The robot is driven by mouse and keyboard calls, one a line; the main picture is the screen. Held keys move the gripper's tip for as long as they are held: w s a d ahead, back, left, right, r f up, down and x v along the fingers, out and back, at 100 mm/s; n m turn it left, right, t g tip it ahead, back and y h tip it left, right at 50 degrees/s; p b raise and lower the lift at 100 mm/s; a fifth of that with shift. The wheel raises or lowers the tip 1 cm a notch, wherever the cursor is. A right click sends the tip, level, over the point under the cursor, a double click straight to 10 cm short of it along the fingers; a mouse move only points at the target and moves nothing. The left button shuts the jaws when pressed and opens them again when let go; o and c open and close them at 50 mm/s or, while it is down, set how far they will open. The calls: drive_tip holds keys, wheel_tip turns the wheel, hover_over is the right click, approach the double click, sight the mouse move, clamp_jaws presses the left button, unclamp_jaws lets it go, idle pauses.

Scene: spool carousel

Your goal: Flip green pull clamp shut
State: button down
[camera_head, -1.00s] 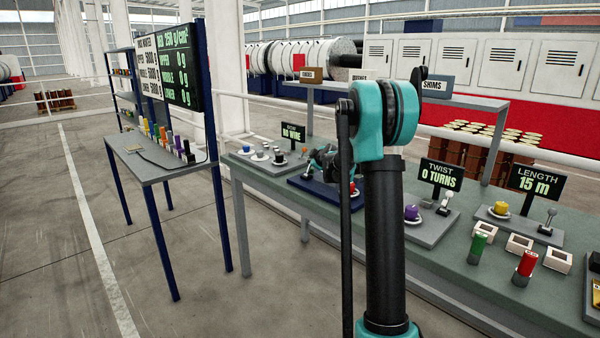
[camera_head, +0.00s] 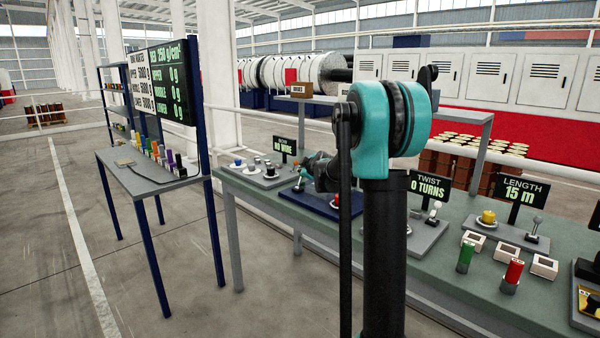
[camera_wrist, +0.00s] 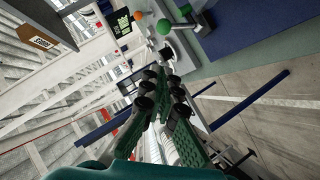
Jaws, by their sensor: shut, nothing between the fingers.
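A green ball knob (camera_wrist: 164,27) shows at the top of the wrist view, beside a teal knob (camera_wrist: 182,8) and an orange knob (camera_wrist: 139,15). I take the green knob to be the clamp's handle; its lever and position are unclear. My gripper (camera_wrist: 165,78) is shut and empty, its dark fingertips pointing toward the knobs and apart from the green one in the picture. In the head view my gripper (camera_head: 308,166) is small and partly hidden by my arm, above the blue plate (camera_head: 322,206) on the bench.
The bench (camera_head: 418,258) carries a "NO WIRE" sign (camera_head: 284,146), a "TWIST" sign (camera_head: 430,187), a "LENGTH" sign (camera_head: 524,190), a green cylinder (camera_head: 465,257) and a red one (camera_head: 513,274). A side table (camera_head: 150,172) with coloured cylinders stands left. Floor between is clear.

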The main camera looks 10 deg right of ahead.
drive_tip(key=shift+v, duration=2.4)
drive_tip(key=shift+s+f, duration=0.15)
drive_tip(key=s+f+m+g, duration=0.3)
drive_tip(key=s+f, duration=0.5)
drive_tip(key=s, duration=0.7)
drive_tip(key=s+f+m+g+h, duration=0.1)
drive_tip(key=s+f+m+g, duration=0.2)
drive_tip(key=s, duration=1.2)
drive_tip(key=s+f+m+g+h, duration=0.1)
drive_tip(key=s+f+m+g, duration=0.2)
drive_tip(key=s+f, duration=1)
drive_tip(key=s+a+m, duration=0.1)
drive_tip(key=s+m, duration=0.1)
drive_tip(key=m, duration=0.1)
drive_tip(key=shift+s+f+m, duration=0.2)
drive_tip(key=shift+s+m, duration=0.1)
drive_tip(key=shift+s, duration=0.1)
